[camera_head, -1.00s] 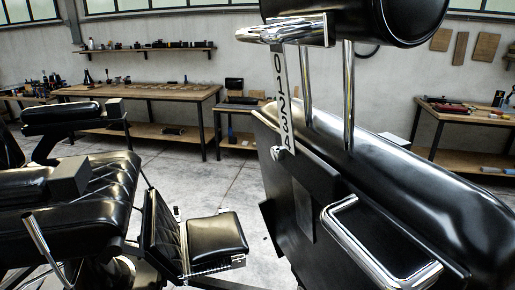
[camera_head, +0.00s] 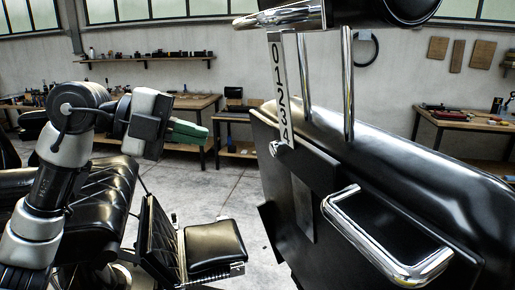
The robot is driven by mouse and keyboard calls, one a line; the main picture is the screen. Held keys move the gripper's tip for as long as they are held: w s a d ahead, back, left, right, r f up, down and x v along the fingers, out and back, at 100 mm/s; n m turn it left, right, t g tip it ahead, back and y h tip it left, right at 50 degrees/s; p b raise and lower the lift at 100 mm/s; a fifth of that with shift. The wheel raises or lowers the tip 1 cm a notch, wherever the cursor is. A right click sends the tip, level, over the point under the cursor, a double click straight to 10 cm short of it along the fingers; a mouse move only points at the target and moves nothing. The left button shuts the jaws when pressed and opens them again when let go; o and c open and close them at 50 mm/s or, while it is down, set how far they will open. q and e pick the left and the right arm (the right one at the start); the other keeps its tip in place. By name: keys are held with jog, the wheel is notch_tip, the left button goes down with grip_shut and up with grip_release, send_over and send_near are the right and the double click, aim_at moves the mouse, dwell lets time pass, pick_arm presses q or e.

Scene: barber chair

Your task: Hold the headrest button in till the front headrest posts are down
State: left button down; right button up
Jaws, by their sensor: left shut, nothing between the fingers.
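The headrest (camera_head: 400,10) is a black cushion at the top right, cut off by the frame's upper edge. It stands above the black chair back on two chrome front posts (camera_head: 347,85), with a long stretch of post showing. Beside the posts hangs a pale scale plate (camera_head: 279,80) with the numerals 0 to 4. A small chrome knob (camera_head: 275,148), which looks like the headrest button, sits at the plate's lower end. My left gripper (camera_head: 192,134), with green fingers, is shut and empty, left of the knob and apart from it in the picture. My right gripper is not in view.
A chrome-framed armrest (camera_head: 385,235) juts out at the lower right. A black quilted seat with a footrest (camera_head: 215,245) stands at the lower left, below my left arm. Workbenches (camera_head: 470,120) line the back wall. Open floor shows between gripper and chair back.

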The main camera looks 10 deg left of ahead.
pick_arm(q)
jog(key=s+y, duration=0.1)
jog(key=s+a+r+t+y, duration=0.1)
jog(key=s, duration=0.1)
jog(key=shift+s+a+r+n+t+y, duration=0.15)
jog(key=shift+a+r+n+t+y, duration=0.1)
jog(key=shift+r+n+t+y, duration=0.15)
jog(key=shift+d, duration=0.1)
jog(key=p, duration=0.3)
send_near(271, 148)
notch_tip(271, 148, down, 3)
jog(key=w+d, duration=0.1)
jog(key=d, duration=0.1)
jog(key=shift+w+d+r+p, duration=0.1)
jog(key=shift+w+d+p, duration=0.65)
jog(key=shift+d, duration=0.3)
jog(key=shift+w+d, duration=0.45)
jog(key=shift+d, duration=0.15)
